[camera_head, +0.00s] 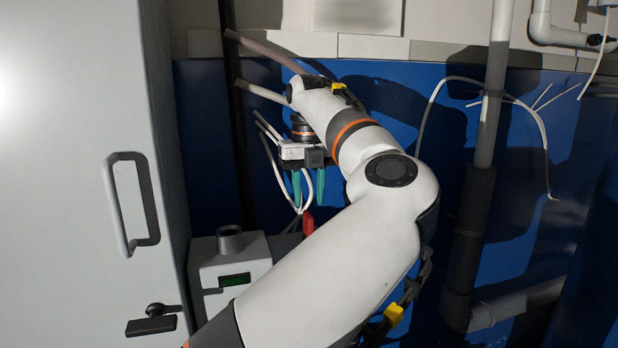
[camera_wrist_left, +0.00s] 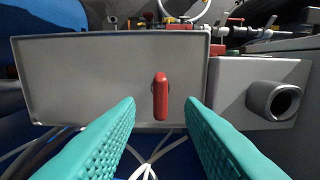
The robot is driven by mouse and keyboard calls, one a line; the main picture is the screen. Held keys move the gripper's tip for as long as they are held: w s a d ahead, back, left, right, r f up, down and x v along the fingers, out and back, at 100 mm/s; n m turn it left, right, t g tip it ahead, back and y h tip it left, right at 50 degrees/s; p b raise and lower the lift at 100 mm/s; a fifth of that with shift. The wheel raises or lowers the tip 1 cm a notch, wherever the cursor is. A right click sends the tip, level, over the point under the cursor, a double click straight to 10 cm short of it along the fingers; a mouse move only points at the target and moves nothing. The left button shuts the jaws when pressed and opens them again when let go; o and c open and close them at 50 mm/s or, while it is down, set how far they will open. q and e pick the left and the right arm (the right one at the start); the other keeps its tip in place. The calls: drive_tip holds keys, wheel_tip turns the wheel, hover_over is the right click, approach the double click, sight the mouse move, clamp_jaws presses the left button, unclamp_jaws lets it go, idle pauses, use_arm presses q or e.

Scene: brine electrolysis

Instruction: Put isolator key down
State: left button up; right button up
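The red isolator key (camera_wrist_left: 160,97) stands at a dark round seat in the face of a grey box (camera_wrist_left: 80,80), with its long side running up and down in the left wrist view. In the head view the red key (camera_head: 308,222) shows just below my left gripper (camera_head: 308,186). The teal fingers of my left gripper (camera_wrist_left: 159,125) are open, one on each side of the key in the picture. Gaps show between the key and both fingers, so it is not gripped. My right gripper is not in view.
A grey unit with a round stub (camera_head: 229,238) and a small green display stands beside the box; its stub (camera_wrist_left: 275,100) also shows in the wrist view. A tall grey cabinet (camera_head: 90,200) with a handle fills the left. Pipes (camera_head: 480,180) and loose cables run at the right.

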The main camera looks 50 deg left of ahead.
use_arm(q)
drive_tip(key=shift+r, duration=2.7)
